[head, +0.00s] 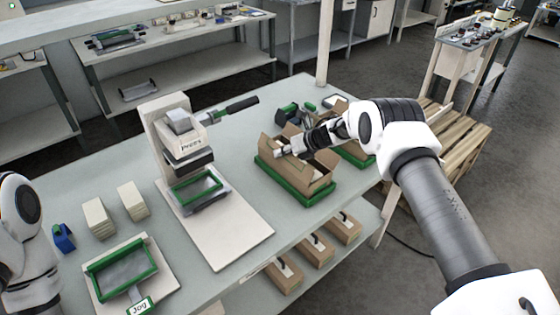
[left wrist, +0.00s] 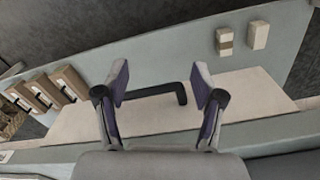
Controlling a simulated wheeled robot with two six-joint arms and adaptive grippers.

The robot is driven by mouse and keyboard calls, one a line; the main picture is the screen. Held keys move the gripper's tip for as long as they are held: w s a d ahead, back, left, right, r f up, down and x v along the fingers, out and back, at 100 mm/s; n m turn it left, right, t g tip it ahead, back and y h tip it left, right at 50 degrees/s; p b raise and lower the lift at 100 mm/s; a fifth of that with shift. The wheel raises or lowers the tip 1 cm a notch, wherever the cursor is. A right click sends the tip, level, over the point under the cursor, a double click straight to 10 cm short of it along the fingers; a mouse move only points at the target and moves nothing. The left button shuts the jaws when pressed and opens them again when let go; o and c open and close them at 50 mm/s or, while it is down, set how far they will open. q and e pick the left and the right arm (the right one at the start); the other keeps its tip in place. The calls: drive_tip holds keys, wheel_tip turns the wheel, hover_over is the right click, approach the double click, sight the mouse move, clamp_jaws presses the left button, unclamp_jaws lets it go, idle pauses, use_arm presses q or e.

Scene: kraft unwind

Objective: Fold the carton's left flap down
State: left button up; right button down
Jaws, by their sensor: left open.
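The open brown carton (head: 292,184) sits in a green tray (head: 283,200) on the table, right of the press. Its left flap (head: 268,148) stands up, and another flap stands at its right end. My right gripper (head: 285,151) reaches over the carton from the right, with its tips close by the left flap; I cannot tell whether they touch it or how far its fingers are parted. My left gripper (left wrist: 158,82) is open, with nothing held between its fingers, in the left wrist view. Only my left arm shows at the left edge of the head view.
The press (head: 178,135) with its black-handled lever stands on a white board (head: 225,235). A green-framed jog tray (head: 121,268), a blue item (head: 63,238) and two pale stacks (head: 98,218) lie at the left. Dark and green tools lie behind the carton. Several small cartons stand on the lower shelf.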

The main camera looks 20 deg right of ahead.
use_arm(q)
drive_tip(key=shift+f+b, duration=1.2)
drive_tip(key=shift+f, duration=0.55)
use_arm(e)
drive_tip(key=shift+d+f+m+y, duration=0.2)
drive_tip(key=shift+f+m+y, duration=0.1)
drive_tip(key=shift+y, duration=0.4)
use_arm(q)
drive_tip(key=shift+w, duration=0.1)
use_arm(e)
drive_tip(key=c, duration=1.4)
unclamp_jaws()
drive_tip(key=shift+w, duration=0.15)
drive_tip(key=shift+o, duration=0.2)
drive_tip(key=shift+r, duration=0.1)
drive_tip(key=v, duration=1.1)
drive_tip(key=shift+d+r, duration=0.25)
